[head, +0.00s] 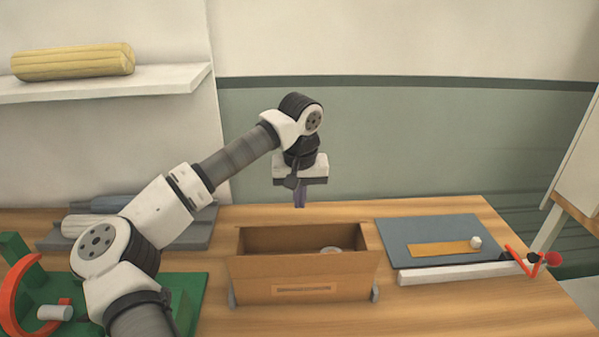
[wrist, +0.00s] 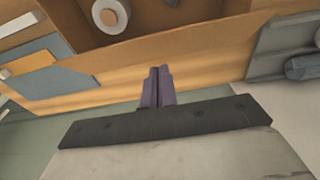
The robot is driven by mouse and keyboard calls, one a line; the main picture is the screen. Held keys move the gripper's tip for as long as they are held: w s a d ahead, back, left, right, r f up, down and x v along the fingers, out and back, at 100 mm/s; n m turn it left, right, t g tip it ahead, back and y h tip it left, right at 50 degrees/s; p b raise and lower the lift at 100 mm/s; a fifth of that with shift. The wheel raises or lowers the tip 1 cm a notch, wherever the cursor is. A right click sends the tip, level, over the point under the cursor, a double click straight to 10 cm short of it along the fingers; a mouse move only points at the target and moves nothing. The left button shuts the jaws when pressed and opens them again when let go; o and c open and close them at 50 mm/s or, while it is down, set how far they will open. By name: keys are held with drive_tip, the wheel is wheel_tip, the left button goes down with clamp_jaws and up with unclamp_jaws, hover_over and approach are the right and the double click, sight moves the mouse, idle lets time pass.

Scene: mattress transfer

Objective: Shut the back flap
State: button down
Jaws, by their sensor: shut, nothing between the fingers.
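A brown open-topped box (head: 251,278) stands on the wooden table in the head view, with a label strip on its near side. A small round pale item lies inside it. The box (wrist: 195,25) also shows at the top of the wrist view, with a white and tan roll (wrist: 110,14) in it. My gripper (head: 299,206) is shut and empty, just above and behind the box's far edge. Its purple fingers (wrist: 158,78) are together in the wrist view. I cannot tell clearly which panel is the back flap.
A blue-grey board (head: 430,232) with a tan strip and a white bar with a red handle (head: 540,258) lie right of the box. A grey tray (head: 60,232) and green base with an orange ring stand left. A shelf (head: 150,82) holds a yellow roll.

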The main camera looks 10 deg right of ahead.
sight(300, 224)
drive_tip(key=shift+s+a+f+p, duration=0.25)
drive_tip(key=shift+s+f+p, duration=0.1)
drive_tip(key=shift+s+f, duration=0.65)
drive_tip(key=shift+f, duration=0.1)
drive_tip(key=shift+f+b, duration=0.15)
drive_tip(key=shift+b, duration=0.2)
drive_tip(key=shift+s+f+b, duration=0.1)
drive_tip(key=shift+f+b, duration=0.05)
drive_tip(key=shift+b, duration=0.2)
drive_tip(key=s+f+t+b, duration=0.1)
drive_tip(key=t+b, duration=0.1)
drive_tip(key=b, duration=0.3)
drive_tip(key=s+f+t+b, duration=0.1)
drive_tip(key=t+b, duration=0.1)
drive_tip(key=b, duration=0.4)
drive_tip(key=s+f+t+h+b, duration=0.1)
drive_tip(key=f+t+b, duration=0.1)
drive_tip(key=b, duration=0.3)
drive_tip(key=shift+s+a+b, duration=0.15)
drive_tip(key=shift+a+b, duration=0.2)
drive_tip(key=shift+b, duration=0.05)
drive_tip(key=shift+s+f+b, duration=0.15)
drive_tip(key=shift+f+b, duration=0.05)
drive_tip(key=shift+b, duration=0.1)
drive_tip(key=shift+r, duration=0.15)
